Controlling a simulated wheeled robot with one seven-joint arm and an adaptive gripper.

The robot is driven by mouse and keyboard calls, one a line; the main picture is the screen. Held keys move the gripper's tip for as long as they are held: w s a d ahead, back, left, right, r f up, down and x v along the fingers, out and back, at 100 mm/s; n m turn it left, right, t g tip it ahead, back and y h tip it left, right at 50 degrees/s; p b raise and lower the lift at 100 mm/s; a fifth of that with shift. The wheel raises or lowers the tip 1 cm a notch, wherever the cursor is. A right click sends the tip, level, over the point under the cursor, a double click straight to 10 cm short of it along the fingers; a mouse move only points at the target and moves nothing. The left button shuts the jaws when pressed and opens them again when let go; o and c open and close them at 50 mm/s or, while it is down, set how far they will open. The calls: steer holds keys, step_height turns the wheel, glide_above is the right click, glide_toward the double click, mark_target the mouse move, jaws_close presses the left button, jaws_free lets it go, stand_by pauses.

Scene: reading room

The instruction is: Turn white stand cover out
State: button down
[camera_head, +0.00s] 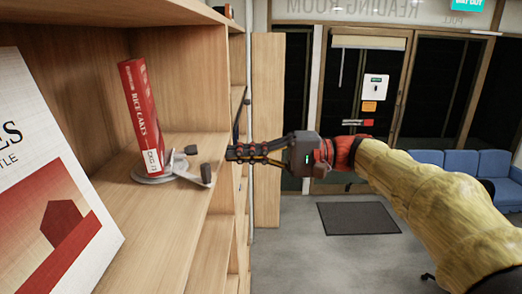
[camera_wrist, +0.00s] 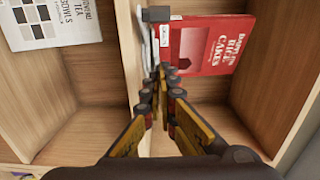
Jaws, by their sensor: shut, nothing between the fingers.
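The white stand (camera_head: 141,180) is a low round base on the wooden shelf, with a pale arm (camera_head: 194,176) and dark knobs pointing toward the shelf's front edge.
A shelf upright (camera_head: 219,85) rises behind the stand. Blue chairs (camera_head: 460,165) and a dark mat (camera_head: 358,218) are far off.

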mark_target(211, 173)
steer(key=s+a, duration=0.1)
steer(key=s, duration=0.1)
steer(key=s+a+p, duration=0.1)
steer(key=shift+s+a+f, duration=0.1)
steer(key=shift+s, duration=0.3)
steer(key=shift+s, duration=0.1)
steer(key=s+t+b, duration=0.1)
steer(key=s+a+m+b, duration=0.1)
steer(key=b, duration=0.1)
steer(key=s+t+b, duration=0.1)
steer(key=s+b, duration=0.1)
steer(key=shift+a+m+t, duration=0.2)
steer(key=shift+m+t, duration=0.1)
